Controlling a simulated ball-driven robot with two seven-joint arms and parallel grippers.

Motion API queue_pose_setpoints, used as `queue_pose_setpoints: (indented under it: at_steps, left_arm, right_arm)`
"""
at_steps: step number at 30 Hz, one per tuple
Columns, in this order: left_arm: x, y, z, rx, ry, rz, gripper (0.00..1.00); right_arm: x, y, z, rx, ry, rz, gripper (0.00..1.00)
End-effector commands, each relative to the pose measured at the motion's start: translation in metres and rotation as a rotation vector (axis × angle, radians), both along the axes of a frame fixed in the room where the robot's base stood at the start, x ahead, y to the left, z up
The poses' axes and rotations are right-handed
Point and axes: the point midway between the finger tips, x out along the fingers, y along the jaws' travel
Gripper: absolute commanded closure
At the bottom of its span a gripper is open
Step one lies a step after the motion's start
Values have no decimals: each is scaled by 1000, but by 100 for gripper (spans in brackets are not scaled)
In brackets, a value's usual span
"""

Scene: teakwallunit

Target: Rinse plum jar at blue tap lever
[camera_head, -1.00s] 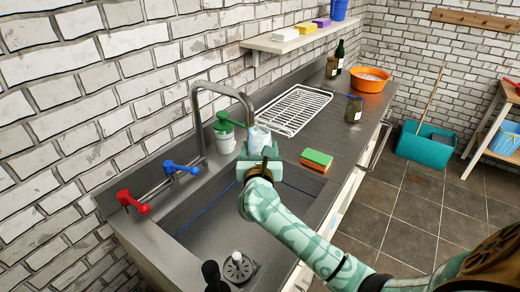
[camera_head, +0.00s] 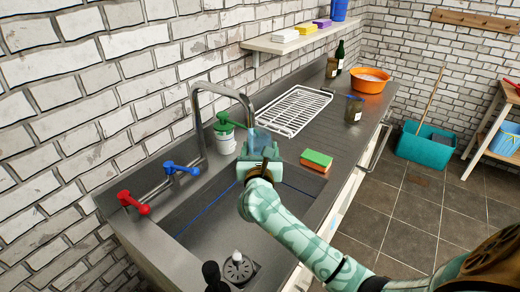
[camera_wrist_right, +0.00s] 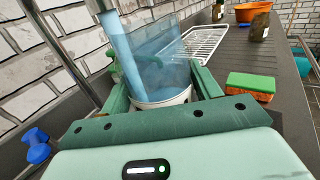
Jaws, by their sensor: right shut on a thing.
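My right gripper (camera_head: 262,176) is shut on the jar (camera_head: 258,143), a clear bluish vessel that it holds upright above the sink (camera_head: 210,220), below the tap spout (camera_head: 247,103). In the right wrist view the jar (camera_wrist_right: 170,60) sits between the gripper's fingers (camera_wrist_right: 160,100). A pale blue water stream (camera_wrist_right: 118,45) runs from the spout down into or right against it; I cannot tell which. The blue tap lever (camera_head: 182,168) is on the pipe at the back left of the sink. My left gripper is not in view.
A red lever (camera_head: 133,203) sits left of the blue one. A white container with a green top (camera_head: 224,135) stands behind the jar. A sponge (camera_head: 316,160), a white rack (camera_head: 290,110), a brown jar (camera_head: 353,110) and an orange basin (camera_head: 369,80) stand along the counter.

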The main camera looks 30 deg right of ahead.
Motion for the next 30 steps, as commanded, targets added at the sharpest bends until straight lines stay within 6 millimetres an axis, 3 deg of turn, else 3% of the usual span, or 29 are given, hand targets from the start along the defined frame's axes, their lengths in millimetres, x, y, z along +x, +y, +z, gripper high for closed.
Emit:
queue_pose_setpoints:
  at_steps: [21,30]
  left_arm:
    - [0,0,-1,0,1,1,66]
    - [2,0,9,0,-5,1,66]
  right_arm:
    - [6,-11,0,-1,-1,0,64]
    - [-14,-22,2,-2,0,0,64]
